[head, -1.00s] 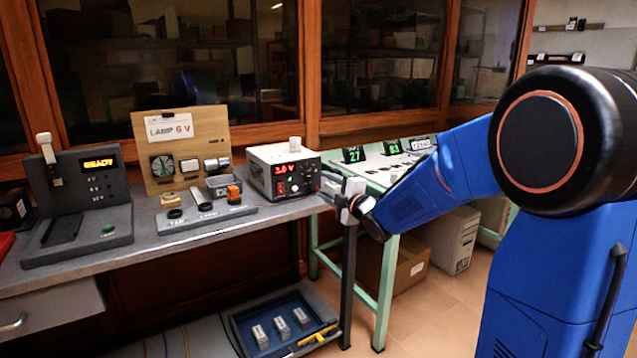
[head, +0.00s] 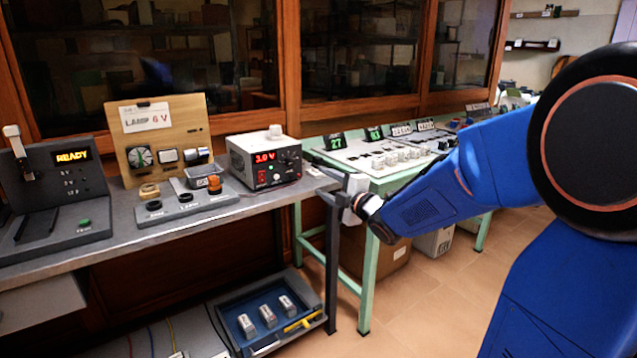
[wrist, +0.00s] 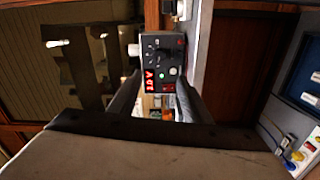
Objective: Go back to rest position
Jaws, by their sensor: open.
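My gripper (head: 336,180) is at the end of my blue arm, by the right end of the grey bench. In the wrist view my gripper (wrist: 152,98) has its two dark fingers apart, with nothing between them. Beyond the fingers is the power supply (wrist: 163,62), seen turned on its side. Whether the fingers touch the bench edge cannot be told.
The grey bench (head: 90,233) carries a READY tester (head: 62,185), a lamp board (head: 158,140) and a small tray. A green-framed table (head: 368,290) with number displays stands behind my arm. Floor at right is free.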

